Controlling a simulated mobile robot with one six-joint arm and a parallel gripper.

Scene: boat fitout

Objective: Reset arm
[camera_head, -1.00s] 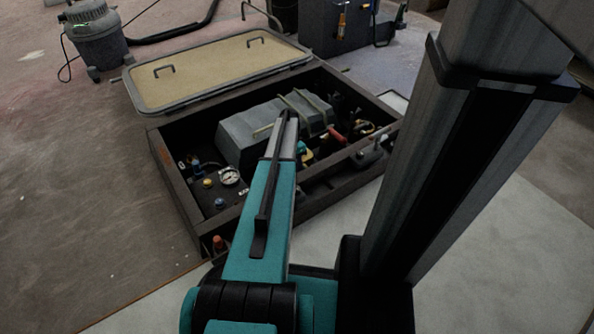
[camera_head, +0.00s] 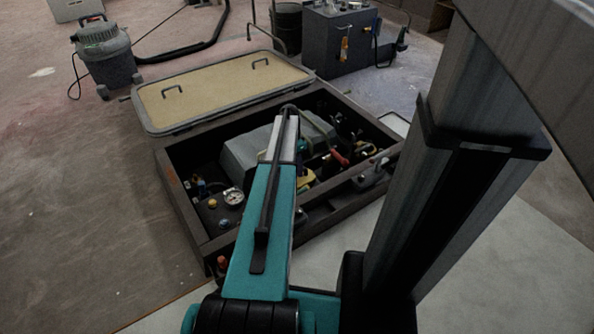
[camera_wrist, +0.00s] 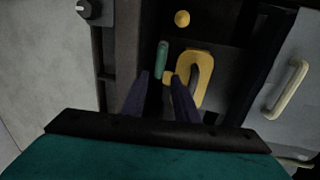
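My arm reaches over an open dark box (camera_head: 190,222) set in the floor in the head view, and it hides my gripper there. In the wrist view my gripper (camera_wrist: 161,84) shows two dark fingers apart with a gap between them. A yellow loop-shaped part (camera_wrist: 203,72) is just beyond and beside the right finger, and a small yellow piece of it shows in the gap. Whether a finger touches it I cannot tell. A green handle-like part (camera_wrist: 162,56) lies just beyond the fingertips. A yellow knob (camera_wrist: 182,18) is farther off.
The box holds a grey housing (camera_head: 243,152), a white gauge (camera_head: 233,196) and a red-handled part (camera_head: 339,157). Its tan lid (camera_head: 215,90) lies open behind it. A grey vacuum (camera_head: 105,55) and a dark cabinet (camera_head: 340,40) stand farther back. Floor at left is clear.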

